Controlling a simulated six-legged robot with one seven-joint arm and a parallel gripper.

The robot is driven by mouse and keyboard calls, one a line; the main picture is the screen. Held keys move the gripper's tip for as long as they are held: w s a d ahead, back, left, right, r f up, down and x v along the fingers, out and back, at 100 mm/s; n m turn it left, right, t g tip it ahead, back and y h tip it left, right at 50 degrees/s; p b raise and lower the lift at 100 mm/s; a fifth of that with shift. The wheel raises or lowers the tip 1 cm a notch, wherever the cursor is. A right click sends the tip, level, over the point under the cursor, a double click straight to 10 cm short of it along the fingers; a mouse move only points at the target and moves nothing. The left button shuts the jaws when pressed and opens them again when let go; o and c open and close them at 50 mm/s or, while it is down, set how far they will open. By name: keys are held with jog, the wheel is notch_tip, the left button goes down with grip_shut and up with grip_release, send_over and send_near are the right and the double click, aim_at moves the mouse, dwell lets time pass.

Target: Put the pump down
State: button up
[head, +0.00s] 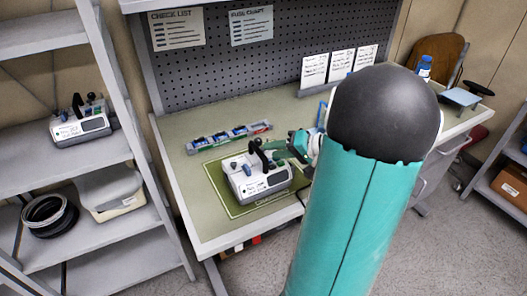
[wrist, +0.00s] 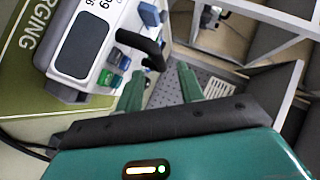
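A white and grey infusion pump (head: 257,178) with a black handle sits on the green charging mat (head: 221,188) on the workbench. It looks upright and resting on the mat. In the wrist view the pump (wrist: 90,40) fills the upper left, with its dark screen, coloured buttons and black handle (wrist: 140,44). My gripper (head: 284,150) is at the right side of the pump, close to the handle. In the wrist view the two green fingers of my gripper (wrist: 161,85) are apart with a gap between them. The handle's end lies just beyond the tips; contact cannot be told.
A strip of small coloured items (head: 229,137) lies behind the pump. Paper signs (head: 340,65) stand at the bench's back. The bench's front left is clear.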

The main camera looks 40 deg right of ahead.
jog(key=v, duration=0.6)
jog(key=w+a+r+n+g, duration=0.1)
jog(key=w+a+n+g, duration=0.15)
jog(key=a, duration=0.65)
jog(key=w+a+r+n+g, duration=0.1)
jog(key=a+g, duration=0.3)
jog(key=a, duration=0.6)
jog(key=s+a+r+n+h, duration=0.1)
jog(key=s+a+n+h, duration=0.1)
jog(key=a, duration=0.5)
jog(key=s+a+r+n+h, duration=0.2)
jog(key=s+a, duration=0.3)
jog(key=a, duration=0.3)
jog(key=shift+a+r+n+h, duration=0.3)
jog(key=shift+n+h, duration=0.05)
jog(key=shift+h, duration=0.25)
jog(key=shift+d, duration=0.15)
